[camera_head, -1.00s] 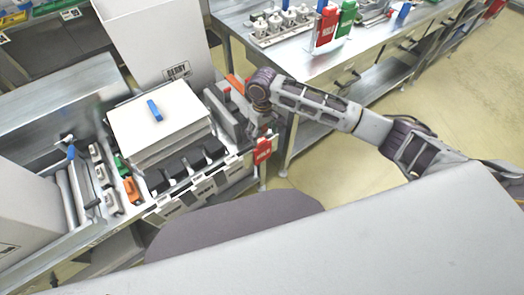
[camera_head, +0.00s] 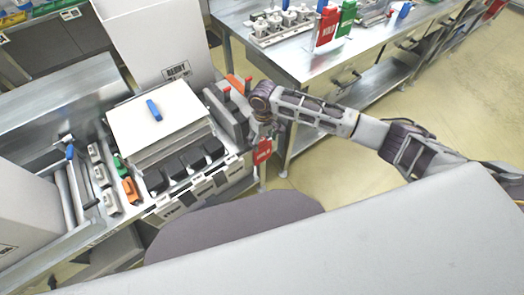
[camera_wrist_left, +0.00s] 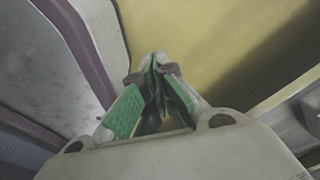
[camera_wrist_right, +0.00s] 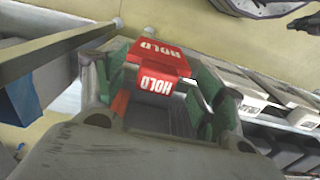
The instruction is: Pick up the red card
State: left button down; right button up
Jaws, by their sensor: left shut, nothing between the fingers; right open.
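A red card (camera_head: 262,152) marked HOLD is at the front right corner of the workbench. It also shows in the right wrist view (camera_wrist_right: 155,85), bent, with HOLD on two faces. My right gripper (camera_head: 264,130) points down at the card from above. In the right wrist view its green-padded fingers are open, one on each side of the card; I cannot tell whether they touch it. My left gripper (camera_wrist_left: 158,90) shows only in the left wrist view, shut and empty.
A stack of white sheets (camera_head: 150,125) with a blue clip, grey blocks (camera_head: 225,115) and black-and-white bins (camera_head: 195,165) lie close to the left of my right gripper. Another red HOLD card (camera_head: 327,25) stands on the back table beside a green one (camera_head: 347,18).

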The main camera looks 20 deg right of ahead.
jog(key=shift+f, duration=1.15)
pick_arm(q)
jog(key=shift+w+d+r, duration=0.1)
jog(key=shift+w+d, duration=0.5)
jog(key=shift+w, duration=0.15)
jog(key=shift+s, duration=0.2)
pick_arm(e)
jog(key=shift+c, duration=0.3)
pick_arm(q)
jog(key=shift+a, duration=0.15)
pick_arm(e)
jog(key=c, duration=1.1)
jog(key=shift+o, duration=0.2)
jog(key=shift+r, duration=0.15)
